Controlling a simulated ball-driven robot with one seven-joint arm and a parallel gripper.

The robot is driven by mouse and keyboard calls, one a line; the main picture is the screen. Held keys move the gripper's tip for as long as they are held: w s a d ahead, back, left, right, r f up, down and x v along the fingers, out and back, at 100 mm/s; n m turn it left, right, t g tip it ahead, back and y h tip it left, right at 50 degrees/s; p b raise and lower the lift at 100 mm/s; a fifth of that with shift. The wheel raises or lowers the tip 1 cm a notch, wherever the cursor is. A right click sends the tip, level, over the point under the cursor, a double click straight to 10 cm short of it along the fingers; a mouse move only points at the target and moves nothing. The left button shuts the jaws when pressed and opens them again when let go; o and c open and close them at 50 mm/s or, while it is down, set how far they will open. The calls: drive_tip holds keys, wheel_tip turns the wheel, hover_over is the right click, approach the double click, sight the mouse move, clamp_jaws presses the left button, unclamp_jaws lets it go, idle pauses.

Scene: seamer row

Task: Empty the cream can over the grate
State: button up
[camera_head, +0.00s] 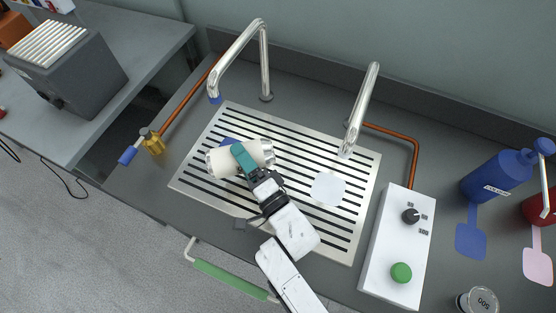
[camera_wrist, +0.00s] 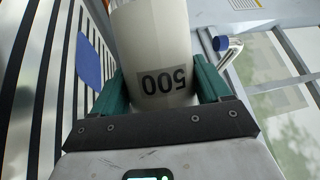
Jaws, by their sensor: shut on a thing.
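The cream can (camera_head: 223,161) lies on its side in the head view, held above the slotted grate (camera_head: 208,190). My gripper (camera_head: 243,156) is shut around the can's body with its teal fingers. In the wrist view the can (camera_wrist: 152,40) fills the space between the two fingers and carries an upside-down "500" label. No liquid shows coming from the can; whether anything is inside it is hidden. A blue round spot (camera_wrist: 88,62) on the grate shows beside the can in the wrist view.
Two metal spouts (camera_head: 265,60) (camera_head: 362,105) stand behind the grate. A white round spot (camera_head: 328,189) marks the grate's right half. A white control box (camera_head: 385,255) and a blue bottle (camera_head: 492,176) stand to the right. A brass valve (camera_head: 152,141) is at the left.

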drive_tip(key=shift+w+d+r+m+t+b, duration=0.1)
drive_tip(key=shift+d+r+m+t+b, duration=0.2)
drive_tip(key=shift+m, duration=0.45)
drive_tip(key=shift+d+r+m+t+b, duration=0.1)
drive_tip(key=shift+r+m+t+b, duration=0.15)
drive_tip(key=shift+r+m, duration=0.35)
idle(0.3)
drive_tip(key=shift+f, duration=0.1)
